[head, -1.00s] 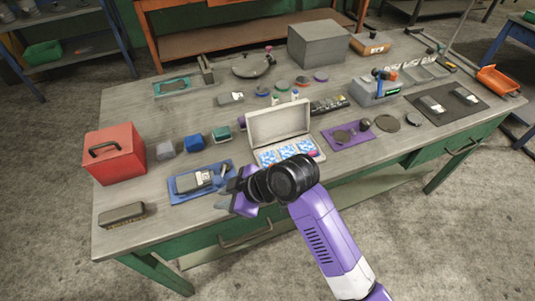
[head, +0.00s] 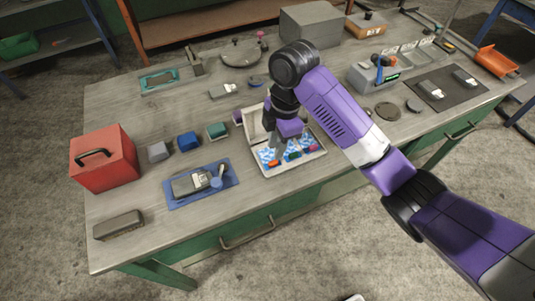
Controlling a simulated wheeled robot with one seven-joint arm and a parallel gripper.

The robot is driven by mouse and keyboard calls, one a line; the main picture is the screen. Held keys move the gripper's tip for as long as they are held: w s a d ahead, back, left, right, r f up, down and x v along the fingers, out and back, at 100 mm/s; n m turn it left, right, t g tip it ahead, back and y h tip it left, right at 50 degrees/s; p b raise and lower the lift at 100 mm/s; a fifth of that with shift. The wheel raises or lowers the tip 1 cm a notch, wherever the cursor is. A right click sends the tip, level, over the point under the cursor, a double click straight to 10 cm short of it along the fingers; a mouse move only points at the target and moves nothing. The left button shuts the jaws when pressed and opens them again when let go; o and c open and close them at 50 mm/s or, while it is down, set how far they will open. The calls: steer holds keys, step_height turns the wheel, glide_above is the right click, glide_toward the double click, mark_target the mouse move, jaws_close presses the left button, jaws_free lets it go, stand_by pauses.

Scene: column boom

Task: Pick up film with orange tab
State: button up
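An open shallow white case (head: 290,165) lies near the front edge of the workbench. It holds blue-and-white patterned films side by side. The film with the orange tab (head: 266,155) is the leftmost, its tab at its front end. A film with a green tab (head: 293,155) is in the middle and one with a pink tab (head: 312,147) is at the right. My gripper (head: 284,153) points down over the case, between the orange-tab film and the middle one. Its fingers partly hide the films. I cannot tell whether it touches them or how far its fingers are apart.
A blue mat (head: 232,182) with a device lies left of the case. A red toolbox (head: 104,165) and a brush (head: 118,225) stand farther left. A grey box (head: 312,25) is at the back. My arm hides part of the bench on the right.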

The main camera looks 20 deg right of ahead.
mark_target(273, 162)
steer(key=f, duration=0.2)
steer(key=f+p, duration=0.1)
steer(key=f, duration=0.2)
steer(key=shift+s+a+f, duration=0.15)
steer(key=shift+a+f, duration=0.15)
jaws_close()
